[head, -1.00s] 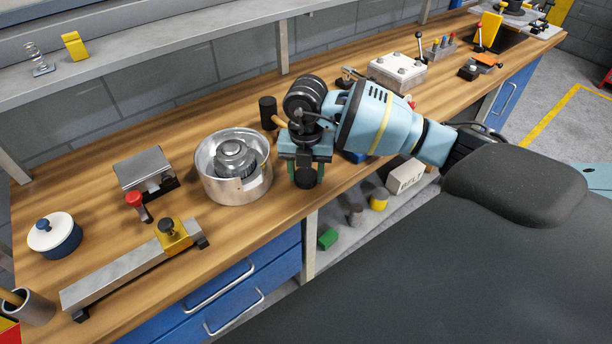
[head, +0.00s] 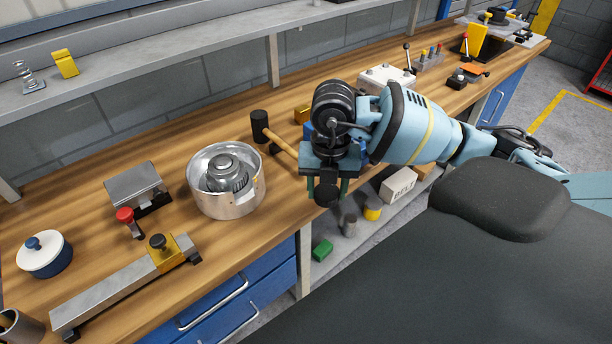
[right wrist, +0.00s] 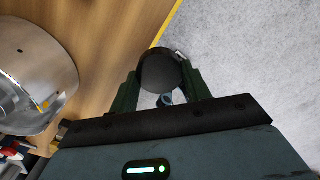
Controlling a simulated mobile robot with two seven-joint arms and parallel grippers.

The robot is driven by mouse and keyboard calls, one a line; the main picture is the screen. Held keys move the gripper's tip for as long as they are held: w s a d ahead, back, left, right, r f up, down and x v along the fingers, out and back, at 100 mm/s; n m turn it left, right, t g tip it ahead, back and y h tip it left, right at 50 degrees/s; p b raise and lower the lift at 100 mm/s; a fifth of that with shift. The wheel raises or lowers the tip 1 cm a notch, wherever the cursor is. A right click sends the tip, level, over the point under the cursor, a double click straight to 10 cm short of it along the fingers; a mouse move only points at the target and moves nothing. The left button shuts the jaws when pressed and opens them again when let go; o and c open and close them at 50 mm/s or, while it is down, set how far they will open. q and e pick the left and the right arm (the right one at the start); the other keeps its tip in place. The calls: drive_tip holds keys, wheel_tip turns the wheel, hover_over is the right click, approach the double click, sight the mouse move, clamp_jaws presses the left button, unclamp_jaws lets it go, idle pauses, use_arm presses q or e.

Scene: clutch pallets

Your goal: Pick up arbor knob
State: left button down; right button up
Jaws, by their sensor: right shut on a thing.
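The arbor knob (head: 327,193) is a dark rounded knob held between the two green fingers of my right gripper (head: 328,186). In the right wrist view the knob (right wrist: 160,70) sits between the fingertips, with the bench edge and grey floor below it. In the head view the gripper points down at the front edge of the bench, right of a round metal pan (head: 237,205). The gripper is shut on the knob. My left gripper is not in view.
A hammer (head: 278,144) lies on the wooden bench (head: 90,215) behind the gripper. A ribbed metal part (head: 226,174) is in the pan. A blue and white lidded pot (head: 45,255) and a long metal bar fixture (head: 115,297) stand at left. Open floor lies at right.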

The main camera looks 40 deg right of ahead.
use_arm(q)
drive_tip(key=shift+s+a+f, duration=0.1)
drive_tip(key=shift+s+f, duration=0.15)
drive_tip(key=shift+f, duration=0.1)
use_arm(e)
drive_tip(key=s+d, duration=0.1)
drive_tip(key=s, duration=0.7)
drive_tip(key=shift+d+r, duration=0.35)
drive_tip(key=shift+d, duration=0.05)
drive_tip(key=shift+w, duration=0.2)
